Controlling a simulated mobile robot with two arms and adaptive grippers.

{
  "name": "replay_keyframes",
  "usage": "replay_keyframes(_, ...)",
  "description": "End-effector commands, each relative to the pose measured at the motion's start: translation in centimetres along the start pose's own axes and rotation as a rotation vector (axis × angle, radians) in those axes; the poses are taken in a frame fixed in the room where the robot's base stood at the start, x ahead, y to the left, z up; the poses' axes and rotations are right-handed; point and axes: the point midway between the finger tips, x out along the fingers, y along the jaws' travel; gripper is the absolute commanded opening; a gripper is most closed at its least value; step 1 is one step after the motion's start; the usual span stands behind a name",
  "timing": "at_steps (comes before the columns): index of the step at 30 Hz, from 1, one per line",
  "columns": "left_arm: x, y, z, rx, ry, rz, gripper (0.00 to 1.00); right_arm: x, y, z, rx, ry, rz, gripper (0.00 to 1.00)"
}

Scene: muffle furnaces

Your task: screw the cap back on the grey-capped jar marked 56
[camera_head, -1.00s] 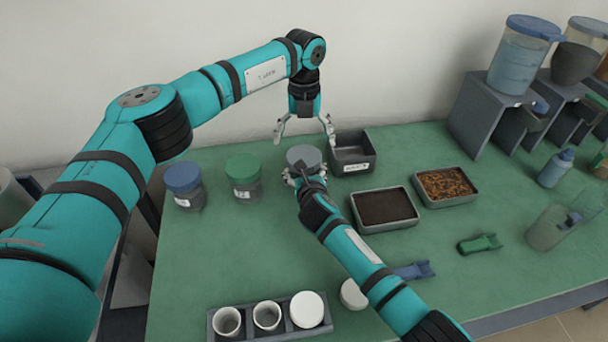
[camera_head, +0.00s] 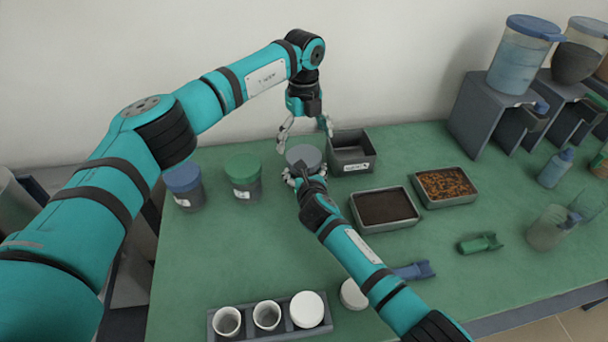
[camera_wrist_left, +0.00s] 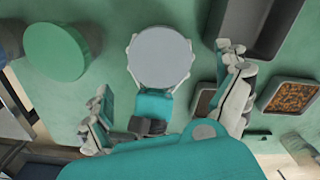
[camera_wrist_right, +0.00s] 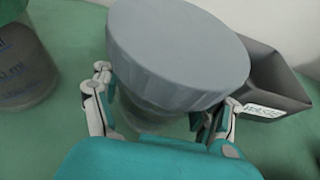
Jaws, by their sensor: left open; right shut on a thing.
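The grey-capped jar stands on the green table left of the dark bin, with its grey cap (camera_head: 304,157) on top. The cap also shows from above in the left wrist view (camera_wrist_left: 160,56) and close up in the right wrist view (camera_wrist_right: 180,50). My right gripper (camera_head: 303,179) is shut on the jar body (camera_wrist_right: 150,110), just below the cap. My left gripper (camera_head: 305,126) is open and empty, pointing down above and behind the cap. The number on the jar is hidden, and I cannot tell whether the cap is threaded on.
A green-capped jar (camera_head: 243,170) and a blue-capped jar (camera_head: 184,180) stand to the left. The dark bin (camera_head: 352,160) is close on the right, with trays of dark powder (camera_head: 358,216) and brown pieces (camera_head: 420,202) beyond. A cup rack (camera_head: 284,334) is in front.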

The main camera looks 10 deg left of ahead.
Motion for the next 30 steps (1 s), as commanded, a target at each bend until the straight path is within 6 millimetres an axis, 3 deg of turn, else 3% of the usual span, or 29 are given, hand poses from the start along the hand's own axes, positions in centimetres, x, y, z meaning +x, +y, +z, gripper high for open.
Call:
replay_keyframes(9, 4.7, 0.1, 0.0, -0.001, 0.002, 0.002, 1.0, 0.0, -0.1, -0.1, -0.001, 0.002, -0.002, 0.0)
replay_keyframes(22, 5.7, 0.0, 0.0, 0.0, 0.0, 0.001, 1.0, 0.0, -0.1, -0.1, -0.001, 0.002, -0.002, 0.0)
replay_keyframes(30, 5.7, 0.0, 0.0, 0.0, 0.0, 0.001, 0.67, 0.0, -0.1, -0.1, -0.001, 0.002, -0.002, 0.0)
